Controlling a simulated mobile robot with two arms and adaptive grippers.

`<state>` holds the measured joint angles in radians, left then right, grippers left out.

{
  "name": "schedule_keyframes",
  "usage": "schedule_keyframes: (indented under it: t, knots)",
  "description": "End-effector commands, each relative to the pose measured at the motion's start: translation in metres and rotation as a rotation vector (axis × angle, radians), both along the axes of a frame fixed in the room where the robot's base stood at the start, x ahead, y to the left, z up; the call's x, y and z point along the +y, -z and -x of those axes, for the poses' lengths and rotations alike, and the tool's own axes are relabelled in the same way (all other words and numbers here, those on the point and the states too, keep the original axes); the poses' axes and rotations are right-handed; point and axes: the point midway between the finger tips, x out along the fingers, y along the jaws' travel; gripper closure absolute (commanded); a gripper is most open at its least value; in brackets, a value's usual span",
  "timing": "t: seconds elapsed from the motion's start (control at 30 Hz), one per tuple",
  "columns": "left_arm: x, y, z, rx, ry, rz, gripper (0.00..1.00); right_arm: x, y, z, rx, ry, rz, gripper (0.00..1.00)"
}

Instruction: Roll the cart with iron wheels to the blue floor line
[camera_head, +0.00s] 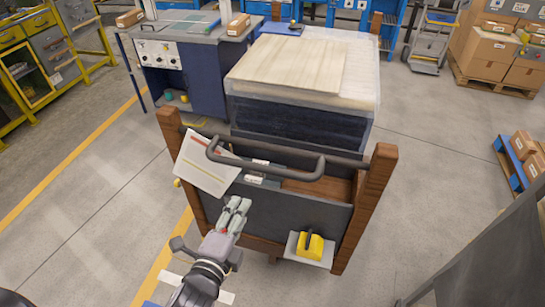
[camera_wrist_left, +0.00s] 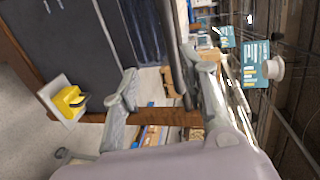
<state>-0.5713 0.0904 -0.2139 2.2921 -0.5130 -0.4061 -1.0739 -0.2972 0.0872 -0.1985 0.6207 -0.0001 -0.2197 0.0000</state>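A cart with wooden posts (camera_head: 372,205) and a dark front panel (camera_head: 275,213) stands in front of me. A bent dark handle (camera_head: 265,166) runs across its top. Its wheels are mostly hidden, so I cannot tell whether they are iron. My left gripper (camera_head: 238,214) is in front of the panel, below the handle. In the left wrist view its fingers (camera_wrist_left: 170,100) are spread, with a dark bar (camera_wrist_left: 182,60) showing between them; I cannot tell whether they touch it. My right gripper is not in view. I see no blue floor line.
A sheet of paper (camera_head: 205,163) and a yellow object on a white plate (camera_head: 310,246) are on the cart's front. A wrapped load with boards (camera_head: 295,66) stands behind. Yellow floor lines (camera_head: 75,155) run at left.

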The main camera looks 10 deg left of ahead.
Motion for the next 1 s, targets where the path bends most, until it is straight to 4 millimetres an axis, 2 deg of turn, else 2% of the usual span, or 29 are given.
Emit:
schedule_keyframes:
  t: [0.03, 0.1, 0.27, 0.47, 0.8, 1.0]
  knots:
    - [0.001, -0.009, 0.000, -0.012, 0.000, -0.012, 0.60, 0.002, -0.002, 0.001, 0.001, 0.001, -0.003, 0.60]
    - [0.001, -0.014, -0.002, -0.022, 0.000, -0.020, 0.60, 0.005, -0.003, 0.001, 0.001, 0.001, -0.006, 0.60]
    - [0.001, -0.012, -0.021, -0.025, 0.001, -0.022, 0.60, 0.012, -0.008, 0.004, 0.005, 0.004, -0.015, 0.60]
    - [-0.001, -0.005, -0.062, -0.025, 0.000, -0.019, 0.60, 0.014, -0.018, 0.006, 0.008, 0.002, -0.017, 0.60]
    - [-0.004, 0.011, -0.133, -0.023, 0.000, -0.016, 0.60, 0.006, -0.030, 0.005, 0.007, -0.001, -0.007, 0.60]
    - [-0.004, 0.018, -0.160, -0.023, -0.001, -0.017, 0.60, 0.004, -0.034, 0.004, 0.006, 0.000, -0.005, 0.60]
